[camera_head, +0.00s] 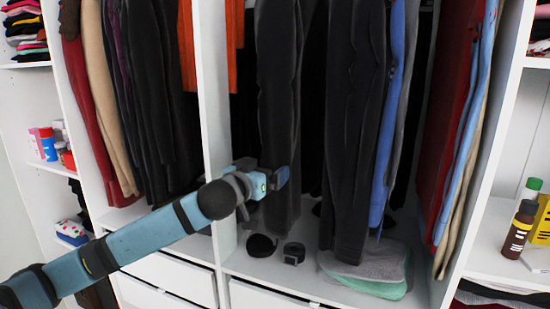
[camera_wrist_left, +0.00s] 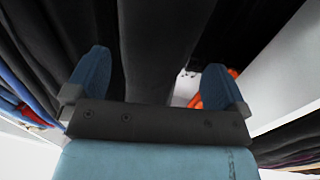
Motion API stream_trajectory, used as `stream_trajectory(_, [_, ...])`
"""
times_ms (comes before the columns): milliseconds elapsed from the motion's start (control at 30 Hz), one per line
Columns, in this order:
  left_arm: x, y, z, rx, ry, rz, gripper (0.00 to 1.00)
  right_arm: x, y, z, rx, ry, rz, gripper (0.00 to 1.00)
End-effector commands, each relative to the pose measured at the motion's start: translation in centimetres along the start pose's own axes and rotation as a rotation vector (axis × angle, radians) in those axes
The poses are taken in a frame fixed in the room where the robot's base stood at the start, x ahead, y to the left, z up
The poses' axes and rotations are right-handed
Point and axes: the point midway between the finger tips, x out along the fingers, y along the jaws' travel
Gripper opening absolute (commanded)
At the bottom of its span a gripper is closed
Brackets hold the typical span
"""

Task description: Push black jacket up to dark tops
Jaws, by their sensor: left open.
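My left gripper (camera_head: 278,179) reaches in at the left side of the middle wardrobe bay, close to the lower part of a long black garment (camera_head: 278,95). In the left wrist view the two blue fingers of the left gripper (camera_wrist_left: 153,82) are apart, with a dark hanging garment (camera_wrist_left: 160,40) between and beyond them; contact cannot be told. Another long black garment (camera_head: 352,120) hangs to the right, with a gap between. I cannot tell which is the black jacket. Dark tops (camera_head: 150,90) hang in the left bay, behind my arm. My right gripper is not in view.
A white upright panel (camera_head: 210,90) divides the left and middle bays. Orange cloth (camera_head: 235,40) hangs beside it. Two coiled black belts (camera_head: 262,246) and folded grey and green cloths (camera_head: 372,262) lie on the bay floor. Blue garments (camera_head: 390,120) hang farther right.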

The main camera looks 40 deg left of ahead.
Motion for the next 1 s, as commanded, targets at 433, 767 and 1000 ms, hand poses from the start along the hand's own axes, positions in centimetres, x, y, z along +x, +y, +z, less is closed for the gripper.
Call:
stream_trajectory(433, [5.9,0.0,-0.1,0.000,0.000,0.000,1.00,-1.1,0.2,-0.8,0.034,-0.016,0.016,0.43])
stream_trajectory(767, [6.2,0.0,0.1,0.001,-0.001,0.000,1.00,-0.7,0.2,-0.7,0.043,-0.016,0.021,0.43])
stream_trajectory(1000, [6.2,0.0,0.1,0.001,-0.001,0.000,0.45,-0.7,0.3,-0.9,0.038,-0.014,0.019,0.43])
